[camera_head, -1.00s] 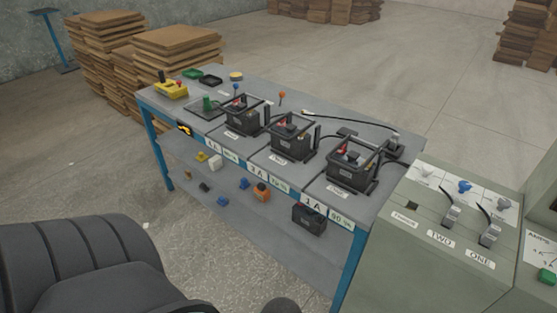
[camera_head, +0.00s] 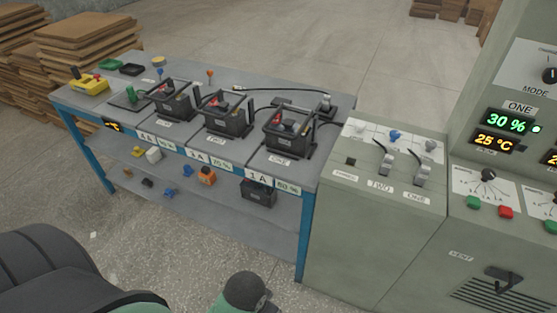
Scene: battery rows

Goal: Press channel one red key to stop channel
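A red key (camera_head: 506,212) sits on the sloped panel of the grey-green cabinet at the right, below the display (camera_head: 506,122) labelled ONE, which reads 30 % and 25 °C. A green key (camera_head: 474,202) is to its left, and a dial (camera_head: 488,175) is above them. Another green key (camera_head: 551,227) is at the right edge, on the neighbouring section. No gripper shows in this view. A dark rounded part, probably mine, is at the bottom middle, well away from the keys.
A blue-framed bench (camera_head: 300,240) holds several batteries (camera_head: 290,133) and small items. A lower cabinet (camera_head: 350,215) with cables plugged in at TWO and ONE joins the bench to the panel. Cardboard stacks (camera_head: 85,40) are behind.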

